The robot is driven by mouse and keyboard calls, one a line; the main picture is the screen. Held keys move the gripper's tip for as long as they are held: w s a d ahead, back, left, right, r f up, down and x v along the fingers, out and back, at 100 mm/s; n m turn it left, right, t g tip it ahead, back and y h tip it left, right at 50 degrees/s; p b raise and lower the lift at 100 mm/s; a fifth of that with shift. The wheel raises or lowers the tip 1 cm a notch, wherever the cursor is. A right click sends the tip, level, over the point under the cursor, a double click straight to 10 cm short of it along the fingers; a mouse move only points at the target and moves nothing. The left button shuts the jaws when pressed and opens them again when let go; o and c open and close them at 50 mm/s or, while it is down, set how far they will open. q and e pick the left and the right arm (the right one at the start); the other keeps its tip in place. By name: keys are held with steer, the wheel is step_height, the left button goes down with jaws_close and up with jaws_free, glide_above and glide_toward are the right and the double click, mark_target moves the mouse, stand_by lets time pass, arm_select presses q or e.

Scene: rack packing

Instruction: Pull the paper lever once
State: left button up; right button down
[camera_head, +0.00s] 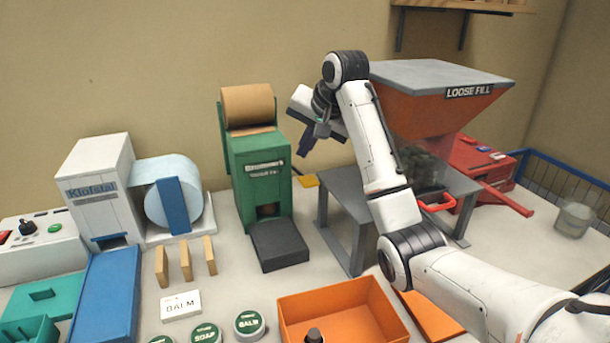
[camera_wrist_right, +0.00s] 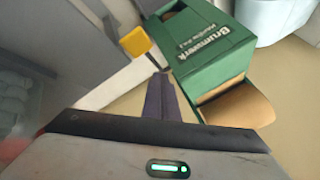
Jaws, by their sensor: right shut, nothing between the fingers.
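The green paper dispenser (camera_head: 258,170) stands at the back middle with a brown paper roll (camera_head: 248,104) on top. A yellow lever tip (camera_head: 309,181) sticks out at its right side. In the right wrist view, the lever tip (camera_wrist_right: 135,42) is beside the green dispenser body (camera_wrist_right: 212,45). My right gripper (camera_head: 306,146) is above the lever tip and to the right of the dispenser. Its dark fingers (camera_wrist_right: 163,98) are closed together with nothing between them, apart from the lever tip in the wrist view. My left gripper is not in view.
The loose-fill hopper (camera_head: 440,85) and its grey stand (camera_head: 347,215) are to the right, partly behind my right arm. A black block (camera_head: 278,245) sits before the dispenser. A blue-roll machine (camera_head: 100,185) is left. An orange box (camera_head: 343,308) is in front.

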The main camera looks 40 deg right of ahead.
steer(key=shift+w+r, duration=0.25)
steer(key=shift+r, duration=1)
steer(key=shift+d, duration=0.1)
